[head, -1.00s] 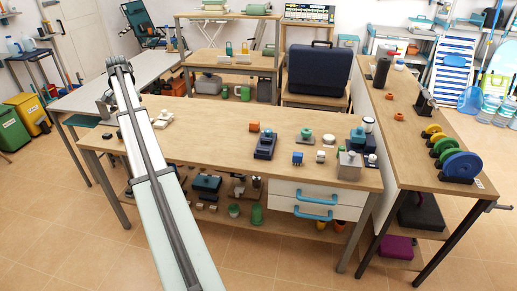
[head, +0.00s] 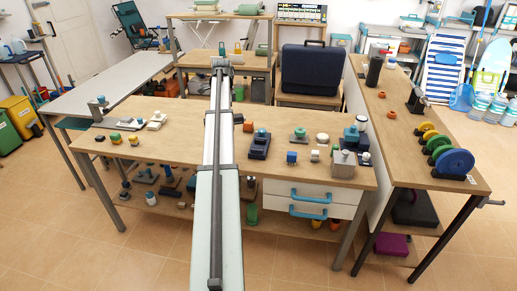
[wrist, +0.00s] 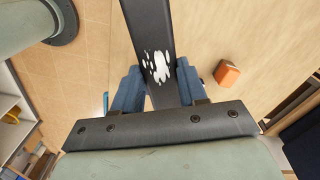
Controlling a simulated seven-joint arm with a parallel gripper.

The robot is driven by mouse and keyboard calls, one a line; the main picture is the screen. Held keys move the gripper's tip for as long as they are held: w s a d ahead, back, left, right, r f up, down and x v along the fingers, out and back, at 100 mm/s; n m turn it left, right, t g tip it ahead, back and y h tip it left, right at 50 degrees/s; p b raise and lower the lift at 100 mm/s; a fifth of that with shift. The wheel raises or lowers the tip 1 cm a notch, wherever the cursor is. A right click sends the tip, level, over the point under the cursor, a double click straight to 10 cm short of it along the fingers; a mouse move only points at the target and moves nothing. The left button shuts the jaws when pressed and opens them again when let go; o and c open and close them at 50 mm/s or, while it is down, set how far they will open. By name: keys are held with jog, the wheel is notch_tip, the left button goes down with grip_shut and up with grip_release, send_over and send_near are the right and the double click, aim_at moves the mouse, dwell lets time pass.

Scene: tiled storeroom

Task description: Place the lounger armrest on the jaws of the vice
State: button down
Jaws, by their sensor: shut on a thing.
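A long dark grey bar, apparently the lounger armrest (wrist: 148,28), is between the two blue fingers of my gripper (wrist: 158,88) in the wrist view. White specks show on its face. My gripper is shut on it, above the wooden bench. In the head view my arm hides the fingers and most of the bar. I cannot tell the vice for certain. A grey metal fixture (head: 97,110) at the bench's left end may be it.
An orange block (wrist: 227,74) lies on the bench (head: 187,133) just right of my gripper. Blocks and fixtures crowd the bench's right end. A large dark blue case (head: 315,72) stands behind. The bench between the left-end items and my arm is mostly clear.

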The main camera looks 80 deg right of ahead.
jog(key=s+d+f+m, duration=0.2)
jog(key=s+m, duration=0.3)
jog(key=s, duration=1)
jog(key=shift+w+f, duration=0.15)
jog(key=shift+f, duration=4.85)
jog(key=shift+f, duration=0.1)
jog(key=c, duration=0.6)
grip_release()
notch_tip(320, 180, up, 12)
jog(key=shift+r, duration=0.15)
